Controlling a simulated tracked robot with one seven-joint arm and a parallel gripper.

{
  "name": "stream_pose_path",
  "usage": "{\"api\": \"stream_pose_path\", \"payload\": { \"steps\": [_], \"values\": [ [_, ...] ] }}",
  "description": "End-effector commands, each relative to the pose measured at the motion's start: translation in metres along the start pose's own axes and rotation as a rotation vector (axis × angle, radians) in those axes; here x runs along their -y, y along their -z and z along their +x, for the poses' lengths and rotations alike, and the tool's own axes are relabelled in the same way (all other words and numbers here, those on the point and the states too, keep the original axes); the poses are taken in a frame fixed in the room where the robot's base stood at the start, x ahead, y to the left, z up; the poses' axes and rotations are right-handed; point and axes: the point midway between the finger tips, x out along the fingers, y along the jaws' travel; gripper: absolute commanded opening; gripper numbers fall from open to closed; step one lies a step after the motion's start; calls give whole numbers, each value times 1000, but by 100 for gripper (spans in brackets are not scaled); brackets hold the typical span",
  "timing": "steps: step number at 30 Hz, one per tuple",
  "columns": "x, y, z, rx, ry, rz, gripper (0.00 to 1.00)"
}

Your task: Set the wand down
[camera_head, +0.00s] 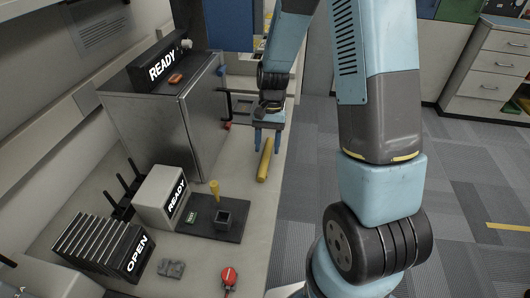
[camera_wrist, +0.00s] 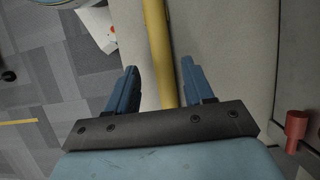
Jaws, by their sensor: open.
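The wand, a yellow rod (camera_head: 265,159), lies along the pale counter near its right edge in the head view. In the wrist view the yellow rod (camera_wrist: 156,35) runs from the top edge down between the two blue fingers, and its lower end is hidden behind my gripper's dark palm. My gripper (camera_head: 267,142) is above the far end of the rod. In the wrist view my gripper (camera_wrist: 159,67) is open, with a gap on each side of the rod.
A grey cabinet marked READY (camera_head: 165,115) stands left of my gripper. Nearer are a smaller READY box (camera_head: 163,196), a dark mat (camera_head: 228,234) with a yellow cone-shaped piece (camera_head: 214,190), an OPEN rack (camera_head: 104,245) and a red item (camera_head: 228,276). A red cylinder (camera_wrist: 296,124) shows in the wrist view.

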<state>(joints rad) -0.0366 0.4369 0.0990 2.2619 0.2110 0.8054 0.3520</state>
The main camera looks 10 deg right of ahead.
Motion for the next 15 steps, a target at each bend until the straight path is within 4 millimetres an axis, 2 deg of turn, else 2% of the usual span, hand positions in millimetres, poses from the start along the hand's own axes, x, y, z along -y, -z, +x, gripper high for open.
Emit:
{"api": "stream_pose_path", "payload": {
  "steps": [3,9,15],
  "values": [
    [1,1,-26,-6,4,-1,52],
    [1,0,-62,-6,3,-3,52],
    [2,0,-84,-5,3,-3,52]
  ]
}}
